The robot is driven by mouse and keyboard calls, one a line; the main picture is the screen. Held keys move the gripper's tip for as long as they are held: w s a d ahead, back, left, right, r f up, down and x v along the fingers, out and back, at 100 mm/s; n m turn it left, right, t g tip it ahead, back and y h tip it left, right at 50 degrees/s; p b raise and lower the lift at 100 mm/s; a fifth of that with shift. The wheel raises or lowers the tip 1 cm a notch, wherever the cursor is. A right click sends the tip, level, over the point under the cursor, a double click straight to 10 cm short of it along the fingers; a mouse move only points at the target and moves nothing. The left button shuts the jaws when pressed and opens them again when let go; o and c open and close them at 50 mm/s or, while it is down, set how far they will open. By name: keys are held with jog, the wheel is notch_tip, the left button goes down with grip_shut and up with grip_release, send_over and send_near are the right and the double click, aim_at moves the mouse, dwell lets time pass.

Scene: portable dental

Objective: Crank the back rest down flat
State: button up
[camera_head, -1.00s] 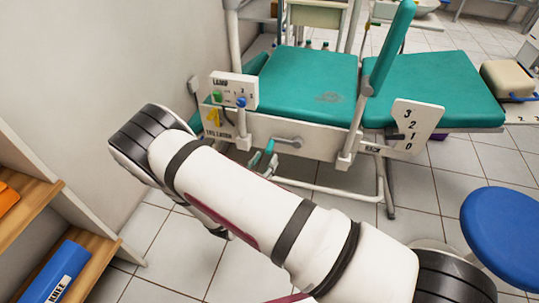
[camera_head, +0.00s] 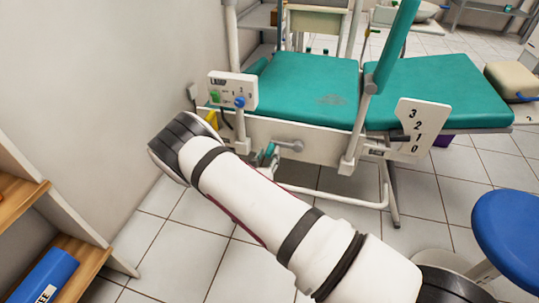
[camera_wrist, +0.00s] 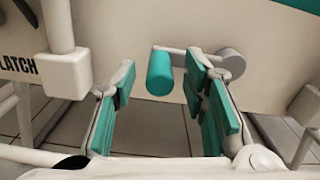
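My gripper (camera_wrist: 160,82) is open, with teal pads on both fingers. In the head view my arm partly hides it beside the crank.
A white control box (camera_head: 233,90) with green and blue knobs stands left of the crank. In the wrist view a white post (camera_wrist: 65,60) by the LATCH label is left of my fingers. A blue stool (camera_head: 508,235) stands right; a wooden shelf (camera_head: 70,262) is left.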

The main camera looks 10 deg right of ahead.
jog(key=shift+x, duration=1.2)
grip_shut()
jog(key=shift+r, duration=0.1)
